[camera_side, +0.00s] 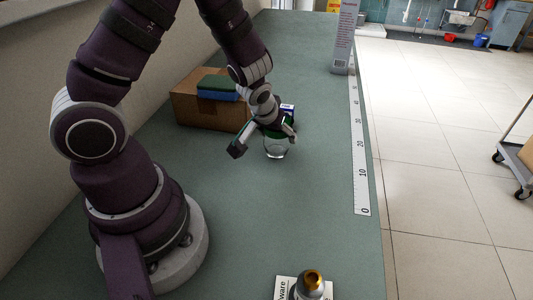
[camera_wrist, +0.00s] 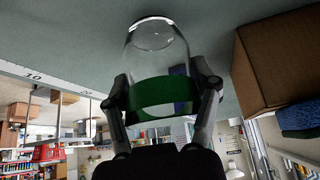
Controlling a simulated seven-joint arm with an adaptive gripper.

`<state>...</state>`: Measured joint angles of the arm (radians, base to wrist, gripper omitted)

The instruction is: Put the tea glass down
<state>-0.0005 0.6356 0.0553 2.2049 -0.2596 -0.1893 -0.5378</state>
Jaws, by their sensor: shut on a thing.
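The tea glass (camera_side: 277,149) is clear with a green band and stands upright in the side view, in the middle of the green-grey bench (camera_side: 235,215). In the wrist view the glass (camera_wrist: 157,50) shows between the two fingers, its green band (camera_wrist: 163,97) at finger height. My gripper (camera_side: 265,141) is shut on the glass, with one finger on each side; the fingers also show in the wrist view (camera_wrist: 163,88). The far end of the glass is close to the bench top. I cannot tell whether it touches.
A cardboard box (camera_side: 196,107) with a blue and green item (camera_side: 217,88) on it stands left behind the glass. A small blue-and-white pack (camera_side: 288,110) is just behind my gripper. A measuring strip (camera_side: 361,170) runs along the right bench edge. A bottle (camera_side: 312,284) stands at the front.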

